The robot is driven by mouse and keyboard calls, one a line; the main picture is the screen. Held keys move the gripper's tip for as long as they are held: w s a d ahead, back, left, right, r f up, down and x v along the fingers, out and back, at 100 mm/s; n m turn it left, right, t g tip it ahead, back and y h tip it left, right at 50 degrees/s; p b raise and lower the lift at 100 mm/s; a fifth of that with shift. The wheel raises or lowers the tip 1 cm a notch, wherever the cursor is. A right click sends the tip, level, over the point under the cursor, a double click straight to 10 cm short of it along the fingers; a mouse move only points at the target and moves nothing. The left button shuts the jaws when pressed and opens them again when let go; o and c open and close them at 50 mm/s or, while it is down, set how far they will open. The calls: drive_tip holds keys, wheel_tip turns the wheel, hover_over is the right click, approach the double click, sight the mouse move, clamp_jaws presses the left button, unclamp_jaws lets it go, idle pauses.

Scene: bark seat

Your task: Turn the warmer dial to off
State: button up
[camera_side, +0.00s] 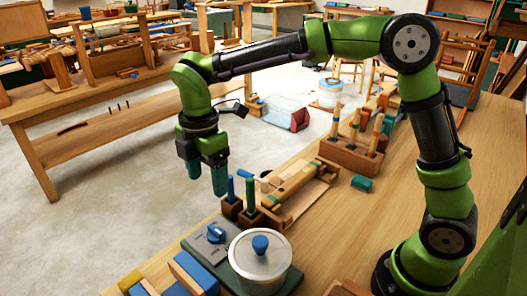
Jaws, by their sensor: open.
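The warmer dial (215,233) is a small blue knob on a grey panel (203,248) at the left part of the warmer base, near the table's front left edge. Its exact setting is too small to read. A metal pot (261,262) with a blue lid knob stands on the warmer, right of the dial. My gripper (206,180) points down above and slightly left of the dial, apart from it. Its two green fingers are spread, with nothing between them.
Two upright tools with blue and green handles (250,193) stand in wooden blocks close right of my gripper. A wooden fixture (295,190) and a tool rack (355,150) lie farther back. Blue blocks (194,274) sit left of the pot.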

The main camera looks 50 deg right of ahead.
drive_tip(key=shift+r, duration=1.4)
